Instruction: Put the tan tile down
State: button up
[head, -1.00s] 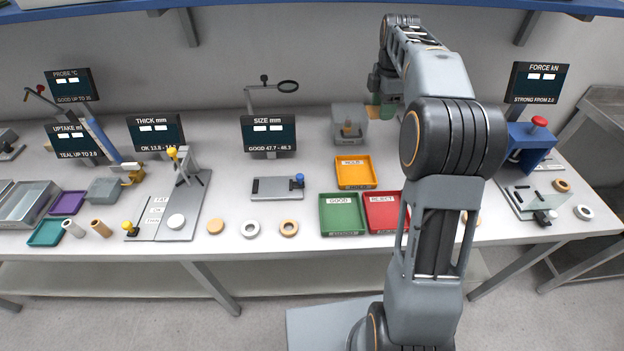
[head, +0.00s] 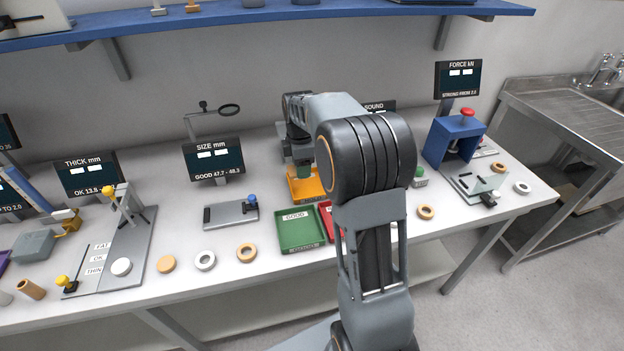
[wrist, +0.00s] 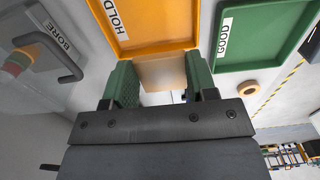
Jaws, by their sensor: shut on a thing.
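My gripper (wrist: 160,68) is shut on the tan tile (wrist: 163,75), which sits between the two green fingers in the wrist view. The tile is close to the near edge of the orange HOLD tray (wrist: 183,43) in that view. In the head view my gripper (head: 303,170) is low over the orange tray (head: 309,191), and my arm partly covers the tray. The tile cannot be made out in the head view. Whether it touches the tray cannot be told.
The green GOOD tray (head: 300,241) is beside the orange tray, with the red tray (head: 325,213) mostly behind my arm. A clear BORE fixture (wrist: 35,62) is at the left in the wrist view. Several rings lie along the bench front. The blue force press (head: 452,143) stands right.

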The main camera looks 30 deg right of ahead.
aim_at(312, 186)
jog(key=d+f, duration=0.1)
jog(key=f, duration=0.1)
jog(key=d+f, duration=0.2)
jog(key=shift+w, duration=0.2)
jog(key=shift+d+f, duration=0.15)
jog(key=shift+f, duration=0.75)
jog(key=shift+d+f, duration=0.15)
jog(key=shift+f, duration=0.7)
jog(key=shift+f, duration=0.1)
jog(key=o, duration=1)
notch_tip(312, 186, up, 11)
jog(key=s+a+r+m+t, duration=0.2)
jog(key=s+a+r+m, duration=0.2)
jog(key=s+a+m, duration=0.4)
jog(key=s+a+f+m, duration=0.1)
jog(key=s+m, duration=0.1)
jog(key=s, duration=0.2)
jog(key=s+a+f+m+t, duration=0.1)
jog(key=s+a+f+m, duration=0.1)
jog(key=s, duration=0.3)
jog(key=s+a+f+m, duration=0.1)
jog(key=s+m, duration=0.2)
jog(key=s, duration=0.2)
jog(key=shift+a+f+m, duration=0.15)
jog(key=shift+f+m, duration=0.2)
jog(key=shift+m, duration=0.05)
